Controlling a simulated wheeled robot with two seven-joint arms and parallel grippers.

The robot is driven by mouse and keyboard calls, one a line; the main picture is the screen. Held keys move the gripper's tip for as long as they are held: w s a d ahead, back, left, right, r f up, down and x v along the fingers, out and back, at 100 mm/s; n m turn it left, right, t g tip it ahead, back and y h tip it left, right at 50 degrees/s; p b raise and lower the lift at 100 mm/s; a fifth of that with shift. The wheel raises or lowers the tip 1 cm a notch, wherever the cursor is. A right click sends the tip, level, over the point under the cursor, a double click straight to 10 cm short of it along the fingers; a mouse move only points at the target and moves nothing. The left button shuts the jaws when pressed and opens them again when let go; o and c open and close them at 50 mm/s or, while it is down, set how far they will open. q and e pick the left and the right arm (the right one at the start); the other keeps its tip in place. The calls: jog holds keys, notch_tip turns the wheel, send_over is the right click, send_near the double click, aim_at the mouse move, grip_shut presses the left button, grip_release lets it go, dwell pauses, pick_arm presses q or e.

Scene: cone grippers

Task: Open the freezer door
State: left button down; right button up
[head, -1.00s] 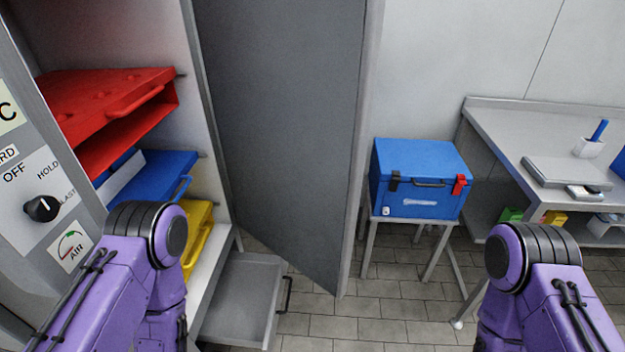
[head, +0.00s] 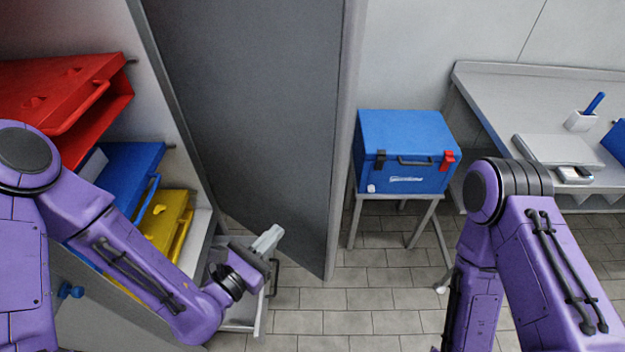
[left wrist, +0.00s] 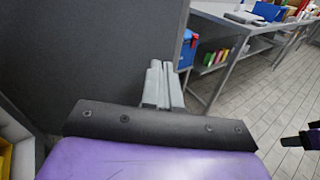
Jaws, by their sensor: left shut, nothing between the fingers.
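The freezer door (head: 262,100) is a tall dark grey panel with a light edge. It stands swung out from the freezer, whose shelves show at the left of the head view. The door also fills the upper left of the left wrist view (left wrist: 100,50). My left gripper (head: 268,238) is shut and empty, in front of the door's lower part in the head view. In the left wrist view its closed fingers (left wrist: 159,82) point toward the door's edge; whether they touch it I cannot tell. My right arm shows at the right, its gripper out of view.
Red (head: 70,95), blue (head: 128,172) and yellow (head: 165,222) trays sit on the freezer shelves. A drawer (head: 238,328) is pulled out low, under my left gripper. A blue cooler (head: 405,150) stands on a stand right of the door. A steel bench (head: 500,95) is farther right.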

pick_arm(q)
jog(key=r, duration=0.2)
jog(key=p, duration=0.2)
send_near(321, 181)
jog(key=shift+n+h, duration=0.3)
jog(key=shift+n, duration=0.1)
jog(key=x, duration=0.7)
jog(key=shift+a+f, duration=0.1)
jog(key=shift+f, duration=0.1)
pick_arm(e)
jog(key=shift+r, duration=0.9)
pick_arm(q)
jog(key=shift+t, duration=0.3)
